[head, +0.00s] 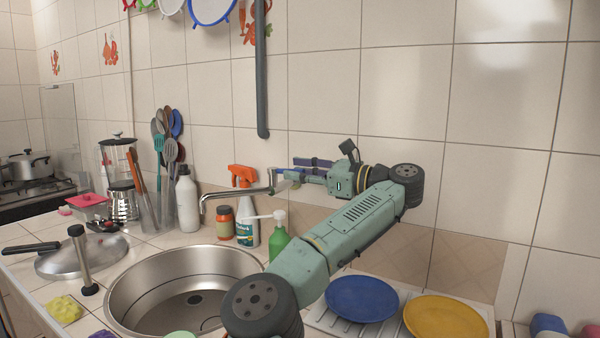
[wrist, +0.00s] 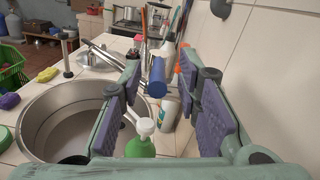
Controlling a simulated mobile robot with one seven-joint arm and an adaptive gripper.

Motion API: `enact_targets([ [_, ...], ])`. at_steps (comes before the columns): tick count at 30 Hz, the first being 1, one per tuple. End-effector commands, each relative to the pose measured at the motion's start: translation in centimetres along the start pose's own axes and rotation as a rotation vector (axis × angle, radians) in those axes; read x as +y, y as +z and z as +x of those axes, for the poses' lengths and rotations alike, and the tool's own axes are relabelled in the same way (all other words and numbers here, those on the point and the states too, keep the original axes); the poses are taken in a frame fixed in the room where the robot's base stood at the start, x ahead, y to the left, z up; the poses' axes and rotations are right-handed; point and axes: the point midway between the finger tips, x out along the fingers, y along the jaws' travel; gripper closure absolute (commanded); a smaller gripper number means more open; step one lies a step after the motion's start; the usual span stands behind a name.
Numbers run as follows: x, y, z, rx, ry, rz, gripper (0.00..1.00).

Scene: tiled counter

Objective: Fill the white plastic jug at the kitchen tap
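I see no clear white plastic jug in either view. A white bottle with a grey cap (head: 187,202) stands behind the sink. The metal tap (head: 236,193) reaches left from the wall, its spout over the sink's back edge. The round steel sink (head: 125,293) shows a dark drain and no jug in it. My gripper (head: 300,168) is beside the tap's wall end, near the tiles. In the wrist view my gripper (wrist: 165,95) is open, its purple pads wide apart. A blue cylinder (wrist: 157,77) shows between the fingers; I cannot tell whether they touch it.
A green pump bottle (head: 279,241), a spray bottle (head: 247,228) and an orange jar (head: 225,222) stand close below my gripper. A blue plate (head: 361,298) and a yellow plate (head: 445,318) lie at the right. A pan lid (head: 82,257) lies left of the sink.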

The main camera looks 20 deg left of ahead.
Motion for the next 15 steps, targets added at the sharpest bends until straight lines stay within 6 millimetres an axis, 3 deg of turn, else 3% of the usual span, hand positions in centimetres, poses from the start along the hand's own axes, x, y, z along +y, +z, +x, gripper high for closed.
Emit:
enact_targets([
  [8, 0.0, 0.0, 0.0, 0.001, 0.002, 0.001, 0.69],
  [15, -0.6, 3.1, -0.1, 0.001, 0.001, -0.002, 0.69],
])
